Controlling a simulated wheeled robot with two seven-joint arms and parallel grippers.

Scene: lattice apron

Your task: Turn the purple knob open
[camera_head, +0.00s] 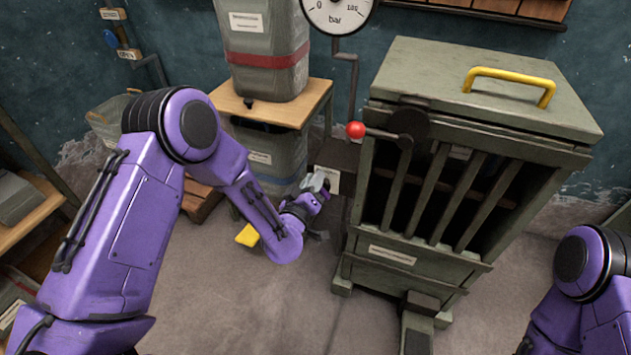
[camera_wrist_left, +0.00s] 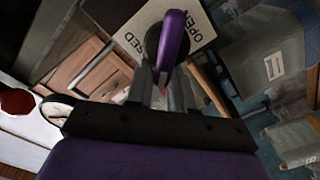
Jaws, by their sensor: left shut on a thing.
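The purple knob (camera_wrist_left: 174,40) shows in the left wrist view as a long rounded handle in front of a white plate (camera_wrist_left: 200,25) lettered "OPEN" and, partly hidden, a word ending in "SED". My left gripper (camera_wrist_left: 165,90) is shut on the knob's near end. In the head view my left gripper (camera_head: 318,195) is low in the middle, in front of a small white plate (camera_head: 328,178) left of the green slatted cabinet; the knob is hard to make out there. Of my right arm, only a purple part shows at the right edge; its gripper is out of view.
The green cabinet (camera_head: 392,256) with a yellow handle (camera_head: 510,82) on its lid stands right of my left gripper. A red-balled lever (camera_head: 356,130) sticks out above it. A wooden stand (camera_head: 262,108) holds a grey container (camera_head: 262,50) behind.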

